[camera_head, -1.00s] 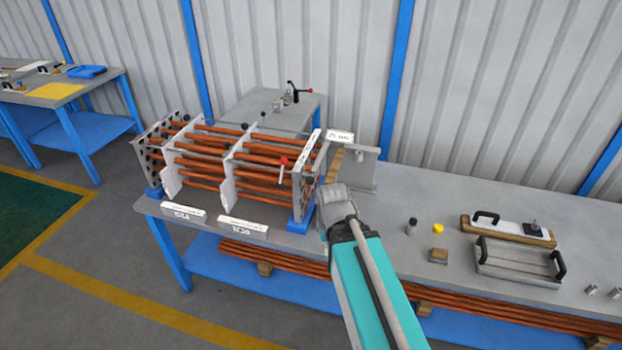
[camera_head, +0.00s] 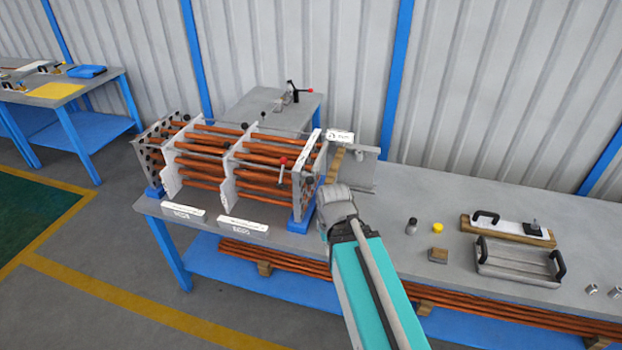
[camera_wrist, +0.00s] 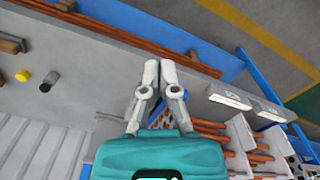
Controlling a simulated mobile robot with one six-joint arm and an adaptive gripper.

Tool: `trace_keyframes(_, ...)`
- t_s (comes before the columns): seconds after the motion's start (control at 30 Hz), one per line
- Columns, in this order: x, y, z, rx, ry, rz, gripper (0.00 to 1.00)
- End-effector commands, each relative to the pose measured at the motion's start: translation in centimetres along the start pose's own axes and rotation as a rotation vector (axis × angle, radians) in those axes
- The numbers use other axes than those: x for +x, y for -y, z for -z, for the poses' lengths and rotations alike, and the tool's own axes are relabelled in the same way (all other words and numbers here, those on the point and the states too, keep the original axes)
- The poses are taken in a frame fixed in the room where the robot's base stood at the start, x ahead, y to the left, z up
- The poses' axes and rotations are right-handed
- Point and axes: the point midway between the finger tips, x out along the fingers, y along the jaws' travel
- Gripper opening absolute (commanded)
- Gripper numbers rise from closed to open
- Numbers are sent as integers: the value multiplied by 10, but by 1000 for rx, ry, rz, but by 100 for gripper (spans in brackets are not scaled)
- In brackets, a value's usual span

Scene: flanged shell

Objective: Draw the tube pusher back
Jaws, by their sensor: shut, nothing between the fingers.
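The tube bundle (camera_head: 255,150), copper-coloured tubes through pale upright plates, stands on the bench. It also shows at the lower right of the wrist view (camera_wrist: 209,139). A drilled end plate (camera_head: 307,170) closes its right end. Beyond that is a grey bracket (camera_head: 361,170) with a yellowish strip beside it. A lever with a red knob (camera_head: 283,161) is by the right end. I cannot tell which part is the tube pusher. My gripper (camera_wrist: 160,68) is shut and empty, above the bench beside the bundle's right end. In the head view my wrist hides its fingers.
White label blocks (camera_head: 243,225) lie along the bench's front edge. Right of my arm are a dark cylinder (camera_head: 411,226), a yellow cap (camera_head: 437,228), and a handled tray (camera_head: 516,263). A side table (camera_head: 255,108) stands behind the bundle. Bare bench (camera_head: 420,190) lies to the right.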

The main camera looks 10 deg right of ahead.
Motion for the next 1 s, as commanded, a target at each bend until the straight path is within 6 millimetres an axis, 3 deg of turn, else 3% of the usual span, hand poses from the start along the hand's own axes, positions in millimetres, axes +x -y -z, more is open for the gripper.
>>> trace_keyframes(0.07, 0, 0, 0, 0, 0, 0, 0)
trace_keyframes(0.27, 4, -1, 2, 2, -6, -16, 35)
trace_keyframes(0.5, 23, -9, 21, 15, -60, -151, 79)
trace_keyframes(0.73, 42, -20, 56, 27, -189, -390, 79)
trace_keyframes(1.0, 47, -19, 102, 8, -400, -665, 79)
